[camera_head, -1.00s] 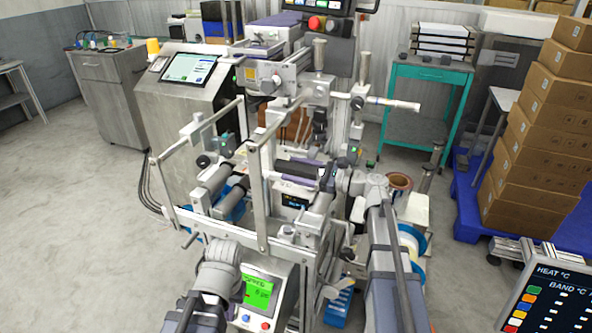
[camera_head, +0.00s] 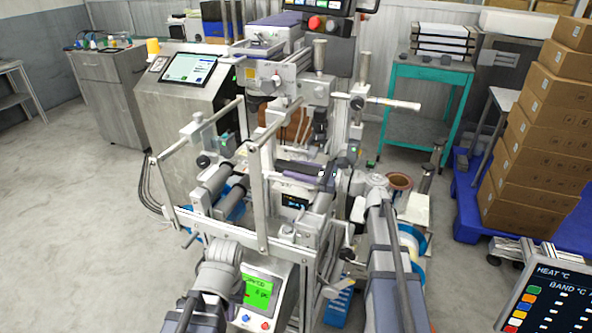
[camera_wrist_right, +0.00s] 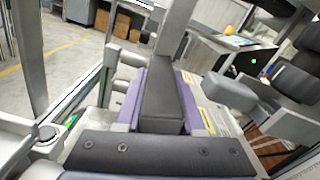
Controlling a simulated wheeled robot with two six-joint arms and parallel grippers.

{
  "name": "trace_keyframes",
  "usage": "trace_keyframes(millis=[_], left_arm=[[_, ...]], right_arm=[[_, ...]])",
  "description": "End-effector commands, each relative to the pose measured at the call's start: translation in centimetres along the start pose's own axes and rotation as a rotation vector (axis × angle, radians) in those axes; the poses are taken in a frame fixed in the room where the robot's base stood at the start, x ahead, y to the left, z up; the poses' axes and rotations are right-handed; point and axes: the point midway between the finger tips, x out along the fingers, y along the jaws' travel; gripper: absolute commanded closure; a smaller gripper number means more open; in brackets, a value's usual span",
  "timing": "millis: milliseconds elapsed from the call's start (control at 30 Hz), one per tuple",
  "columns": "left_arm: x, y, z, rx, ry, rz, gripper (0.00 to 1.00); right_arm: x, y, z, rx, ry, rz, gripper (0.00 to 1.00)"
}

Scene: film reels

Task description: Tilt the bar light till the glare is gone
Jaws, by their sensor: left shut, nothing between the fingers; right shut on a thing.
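The bar light, a dark bar with purple edging (camera_head: 300,168), lies across the middle of the machine in the head view. In the right wrist view the dark bar (camera_wrist_right: 162,95) runs away from me between purple sides. My right gripper (camera_head: 336,177) is at its right end and appears shut on it; the contact is partly hidden. My left gripper (camera_head: 222,258) is shut and empty at the machine's front left, its fingertips hard to make out. A green readout (camera_head: 258,291) is lit on the front panel; its text is too small to read surely.
Upright posts and rails (camera_head: 257,200) of the machine frame stand close around the bar. A white rod (camera_head: 395,102) sticks out to the right behind it. Stacked cartons (camera_head: 530,140) stand at the right. The floor at left (camera_head: 80,220) is open.

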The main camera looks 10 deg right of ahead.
Motion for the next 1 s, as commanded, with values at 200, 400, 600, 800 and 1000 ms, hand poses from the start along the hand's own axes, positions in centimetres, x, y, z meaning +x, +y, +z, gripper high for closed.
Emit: trace_keyframes(millis=[200,400,600,800,1000], left_arm=[[0.0,0.0,0.0,0.0,0.0,0.0,1.0],[0.0,0.0,0.0,0.0,0.0,0.0,1.0],[0.0,0.0,0.0,0.0,0.0,0.0,1.0],[0.0,0.0,0.0,0.0,0.0,0.0,1.0],[0.0,0.0,0.0,0.0,0.0,0.0,1.0]], right_arm=[[-0.01,0.01,-0.01,-0.165,0.0,0.0,1.0],[-0.02,0.0,-0.01,-0.29,0.0,0.001,1.0],[-0.02,0.01,-0.01,-0.306,0.001,0.001,1.0],[-0.02,0.01,-0.01,-0.305,0.001,0.001,0.55],[-0.02,0.0,0.0,-0.304,0.0,0.0,0.32]])
